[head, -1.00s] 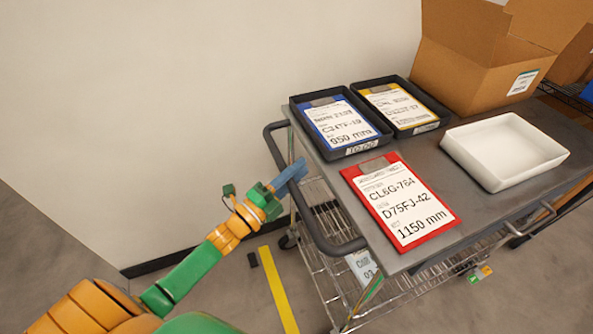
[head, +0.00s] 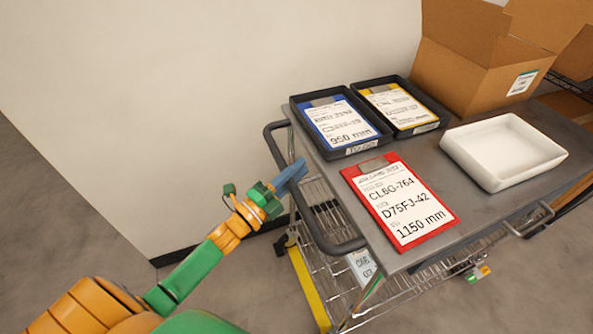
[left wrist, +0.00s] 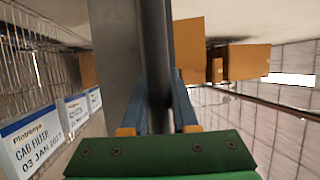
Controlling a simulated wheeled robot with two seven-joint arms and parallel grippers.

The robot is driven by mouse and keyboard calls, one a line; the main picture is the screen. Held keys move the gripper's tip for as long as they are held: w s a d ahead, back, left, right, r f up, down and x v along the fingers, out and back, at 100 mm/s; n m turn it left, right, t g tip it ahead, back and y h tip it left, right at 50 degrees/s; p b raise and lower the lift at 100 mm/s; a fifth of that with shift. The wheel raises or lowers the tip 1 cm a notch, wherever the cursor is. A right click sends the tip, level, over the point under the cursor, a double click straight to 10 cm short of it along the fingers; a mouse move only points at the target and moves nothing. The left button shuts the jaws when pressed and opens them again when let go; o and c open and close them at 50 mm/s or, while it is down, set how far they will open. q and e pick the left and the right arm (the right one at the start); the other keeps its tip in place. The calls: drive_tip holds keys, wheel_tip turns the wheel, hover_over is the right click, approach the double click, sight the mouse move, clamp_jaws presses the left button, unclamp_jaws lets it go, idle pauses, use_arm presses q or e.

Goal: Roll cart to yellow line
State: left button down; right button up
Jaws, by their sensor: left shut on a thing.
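The cart (head: 420,156) has a grey top, wire shelves below and a dark looped handle (head: 322,238) at its left end. My left gripper (head: 290,176) is shut on the handle's left bar. In the left wrist view the bar (left wrist: 156,50) runs between the blue fingers (left wrist: 160,108). The yellow line (head: 308,288) lies on the floor beside and partly behind the cart's left end. The lower shelf frame overlaps its near part. My right gripper is not in view.
On the cart are a blue clipboard (head: 340,122) and a yellow clipboard (head: 402,105) in black trays, a red clipboard (head: 400,203), a white tray (head: 503,150) and a cardboard box (head: 475,75). A wall (head: 180,110) stands behind. Floor at left is clear.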

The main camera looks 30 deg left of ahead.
use_arm(q)
drive_tip(key=shift+a+r, duration=0.1)
drive_tip(key=shift+r, duration=0.2)
drive_tip(key=c, duration=0.7)
unclamp_jaws()
drive_tip(key=shift+a, duration=0.1)
drive_tip(key=shift+s+f, duration=0.1)
drive_tip(key=shift+f, duration=0.05)
drive_tip(key=b+v, duration=0.1)
drive_tip(key=v, duration=0.6)
